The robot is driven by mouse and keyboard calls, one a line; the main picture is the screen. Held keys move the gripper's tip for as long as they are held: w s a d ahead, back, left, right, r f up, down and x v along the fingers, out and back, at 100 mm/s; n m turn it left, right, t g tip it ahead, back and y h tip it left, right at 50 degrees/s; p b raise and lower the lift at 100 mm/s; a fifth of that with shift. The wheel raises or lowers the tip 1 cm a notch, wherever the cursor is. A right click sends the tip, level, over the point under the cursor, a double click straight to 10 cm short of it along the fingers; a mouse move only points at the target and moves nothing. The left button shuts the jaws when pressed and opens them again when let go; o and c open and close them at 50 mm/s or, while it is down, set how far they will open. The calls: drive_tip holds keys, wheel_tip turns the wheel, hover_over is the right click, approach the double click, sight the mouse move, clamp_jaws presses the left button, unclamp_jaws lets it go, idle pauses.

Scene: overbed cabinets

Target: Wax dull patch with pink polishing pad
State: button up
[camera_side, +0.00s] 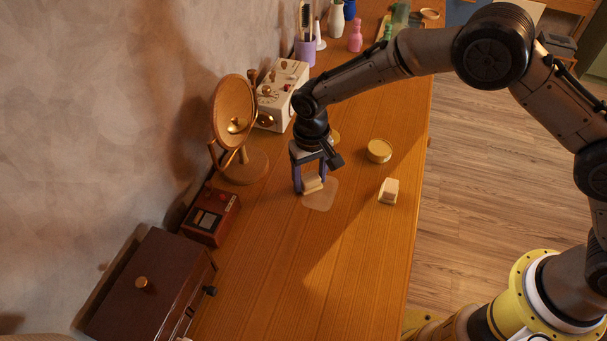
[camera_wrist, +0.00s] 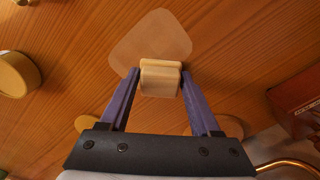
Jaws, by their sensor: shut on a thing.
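My gripper (camera_side: 309,186) points down over the wooden tabletop, its two purple fingers shut on a small block-like pad (camera_side: 313,183). The held pad looks cream to pale tan in this warm light; I cannot tell clearly that it is pink. In the wrist view my gripper (camera_wrist: 160,78) has the pad (camera_wrist: 160,80) between its fingertips. The dull patch (camera_side: 321,196) is a pale rounded area on the wood, and it also shows in the wrist view (camera_wrist: 152,35). The pad is at the patch's near edge in the wrist view; contact is unclear.
A second pale pad (camera_side: 389,190) and a round tin (camera_side: 379,150) stand right of the patch. A round mirror (camera_side: 233,115), a red device (camera_side: 211,215) and a brown box (camera_side: 150,285) line the wall side. The front tabletop is clear.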

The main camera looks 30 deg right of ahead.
sight(343, 200)
drive_tip(key=shift+s+d, duration=2.8)
drive_tip(key=shift+s, duration=0.25)
drive_tip(key=shift+w+a, duration=0.1)
drive_tip(key=shift+a, duration=0.55)
drive_tip(key=shift+w+a, duration=3.45)
drive_tip(key=shift+w, duration=0.05)
drive_tip(key=shift+s+d, duration=3.75)
drive_tip(key=shift+r, duration=0.15)
wheel_tip(343, 200, up, 8)
